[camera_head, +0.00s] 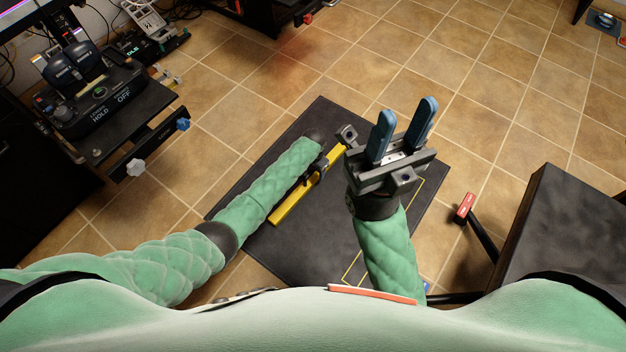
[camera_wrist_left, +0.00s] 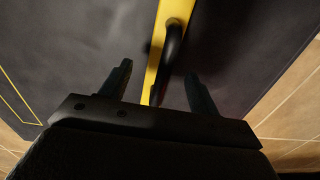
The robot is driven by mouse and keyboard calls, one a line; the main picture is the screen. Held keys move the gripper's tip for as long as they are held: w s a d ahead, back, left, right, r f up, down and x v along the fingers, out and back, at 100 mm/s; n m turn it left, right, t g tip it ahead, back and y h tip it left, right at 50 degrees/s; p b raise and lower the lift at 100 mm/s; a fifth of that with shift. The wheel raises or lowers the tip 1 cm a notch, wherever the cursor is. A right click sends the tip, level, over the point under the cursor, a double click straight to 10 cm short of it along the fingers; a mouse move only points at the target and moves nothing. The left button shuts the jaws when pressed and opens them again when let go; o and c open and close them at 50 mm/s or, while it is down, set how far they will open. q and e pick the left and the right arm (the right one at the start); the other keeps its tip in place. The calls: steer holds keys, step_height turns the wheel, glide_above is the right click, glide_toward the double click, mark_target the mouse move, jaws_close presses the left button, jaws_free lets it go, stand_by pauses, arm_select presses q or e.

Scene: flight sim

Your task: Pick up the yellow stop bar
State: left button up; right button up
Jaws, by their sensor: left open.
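The yellow stop bar (camera_head: 290,205) lies on the black mat, running diagonally beside my left forearm in the head view. A black curved handle (camera_head: 318,170) rises from its upper part. In the left wrist view the yellow bar (camera_wrist_left: 178,12) runs down between the fingers, with the black handle (camera_wrist_left: 173,50) arching over it. My left gripper (camera_wrist_left: 158,78) is open, its two fingers on either side of the bar and handle, with no grip visible. The left fingers are hidden in the head view. My right gripper (camera_head: 406,112) is open and empty, blue fingers apart, right of the bar.
The black mat (camera_head: 265,255) has a thin yellow outline and lies on a tiled floor (camera_head: 480,90). A control console (camera_head: 100,95) stands at the left. A dark box (camera_head: 565,235) and a red-ended lever (camera_head: 465,205) are at the right.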

arm_select(q)
step_height(320, 180, down, 6)
steer(key=b, duration=0.2)
steer(key=shift+a+r+b, duration=0.1)
steer(key=shift+b, duration=0.25)
jaws_close()
steer(key=shift+w+r, duration=0.1)
steer(key=shift+r, duration=0.05)
